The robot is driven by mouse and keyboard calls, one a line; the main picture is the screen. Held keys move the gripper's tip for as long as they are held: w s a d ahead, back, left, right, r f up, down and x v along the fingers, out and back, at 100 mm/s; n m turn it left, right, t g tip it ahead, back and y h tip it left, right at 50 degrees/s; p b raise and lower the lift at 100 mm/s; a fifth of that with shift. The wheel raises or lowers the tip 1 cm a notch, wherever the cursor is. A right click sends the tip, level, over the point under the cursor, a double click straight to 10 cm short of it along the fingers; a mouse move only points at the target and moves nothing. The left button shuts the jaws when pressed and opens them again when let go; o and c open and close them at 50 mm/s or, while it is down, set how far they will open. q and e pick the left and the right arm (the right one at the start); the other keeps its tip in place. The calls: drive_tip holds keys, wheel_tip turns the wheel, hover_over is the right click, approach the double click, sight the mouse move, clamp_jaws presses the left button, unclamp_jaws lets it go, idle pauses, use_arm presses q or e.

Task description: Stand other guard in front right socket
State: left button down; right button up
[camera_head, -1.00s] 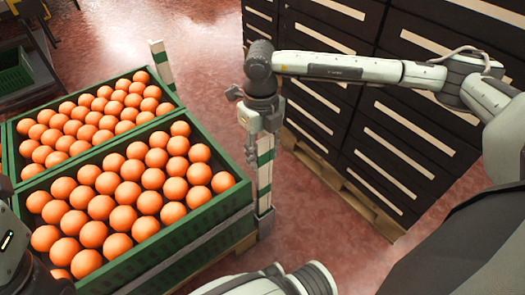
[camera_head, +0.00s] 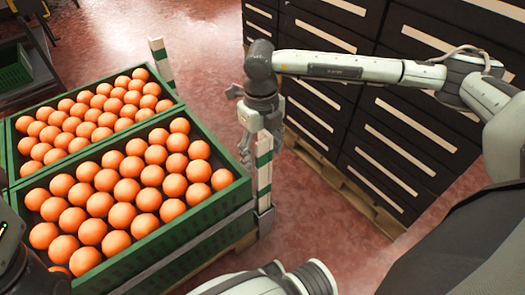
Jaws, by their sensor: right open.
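One guard (camera_head: 264,182), a white post with green bands, stands upright in the socket (camera_head: 265,217) at the front right corner of the near crate stack. Its top is partly hidden by my gripper. The other guard (camera_head: 161,60) stands upright at the far right corner of the stack. My right gripper (camera_head: 257,140) points down at the upper part of the front guard. Its jaws are open around or beside the post; I cannot tell whether they touch it. A dark part of my left arm shows at the lower left, without its fingers.
Two green crates (camera_head: 215,203) full of oranges (camera_head: 122,215) fill the left. Dark stacked crates (camera_head: 400,130) on a wooden pallet (camera_head: 370,205) stand at the right. Red floor (camera_head: 215,55) is clear between them. A dark green bin (camera_head: 14,68) sits at the far left.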

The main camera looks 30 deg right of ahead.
drive_tip(key=shift+r, duration=0.1)
wheel_tip(320, 180, up, 12)
drive_tip(key=shift+w, duration=0.2)
idle(0.5)
wheel_tip(320, 180, up, 7)
drive_tip(key=p, duration=0.5)
